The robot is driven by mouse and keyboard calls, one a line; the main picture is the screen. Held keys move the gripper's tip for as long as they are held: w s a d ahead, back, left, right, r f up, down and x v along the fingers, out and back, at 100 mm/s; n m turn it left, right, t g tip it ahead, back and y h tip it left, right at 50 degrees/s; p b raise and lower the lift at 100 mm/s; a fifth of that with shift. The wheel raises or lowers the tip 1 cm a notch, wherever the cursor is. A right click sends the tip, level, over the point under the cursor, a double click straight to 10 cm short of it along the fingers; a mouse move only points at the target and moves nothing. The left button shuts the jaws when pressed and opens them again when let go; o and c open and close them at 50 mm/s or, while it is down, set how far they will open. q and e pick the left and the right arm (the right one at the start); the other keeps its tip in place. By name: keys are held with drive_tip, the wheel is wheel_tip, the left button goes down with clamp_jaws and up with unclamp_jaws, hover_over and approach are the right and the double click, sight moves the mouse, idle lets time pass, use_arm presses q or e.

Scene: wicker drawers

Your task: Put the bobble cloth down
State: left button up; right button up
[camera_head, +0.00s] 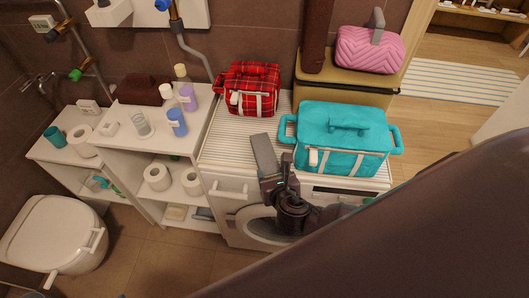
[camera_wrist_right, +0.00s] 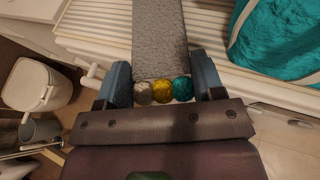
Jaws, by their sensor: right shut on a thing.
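The bobble cloth (camera_head: 264,155) is a flat grey strip. In the wrist view the grey strip (camera_wrist_right: 160,35) ends in a row of grey, yellow and teal balls. My right gripper (camera_head: 277,178) is shut on this bobble end; its blue fingers (camera_wrist_right: 160,88) stand either side of the balls. The strip reaches away from the gripper over the white slatted top (camera_head: 222,145) of the washing-machine unit. I cannot tell whether its far end touches the slats. My left gripper is not in view.
A turquoise bag (camera_head: 345,140) stands right of the cloth, and a red tartan bag (camera_head: 250,88) behind it. A pink bag (camera_head: 370,50) sits on a tan box (camera_head: 345,92). Bottles (camera_head: 177,122) stand on the white shelf at left. The slats left of the cloth are clear.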

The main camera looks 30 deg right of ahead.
sight(263, 148)
drive_tip(key=w, duration=0.2)
drive_tip(key=w+d, duration=0.1)
drive_tip(key=w, duration=0.2)
drive_tip(key=shift+w, duration=0.15)
drive_tip(key=w, duration=0.2)
drive_tip(key=w+b, duration=0.1)
drive_tip(key=w, duration=0.1)
drive_tip(key=shift+d+f, duration=0.15)
drive_tip(key=shift+d, duration=0.25)
drive_tip(key=shift+s+f+b, duration=0.15)
drive_tip(key=shift+f+b, duration=0.35)
drive_tip(key=shift+b, duration=0.15)
drive_tip(key=shift+c, duration=0.6)
drive_tip(key=shift+s+f, duration=0.1)
drive_tip(key=shift+f, duration=0.1)
drive_tip(key=shift+c, duration=0.5)
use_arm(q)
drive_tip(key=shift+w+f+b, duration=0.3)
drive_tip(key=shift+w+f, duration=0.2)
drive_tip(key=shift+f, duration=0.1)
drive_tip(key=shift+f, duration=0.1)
use_arm(e)
drive_tip(key=o, duration=1.4)
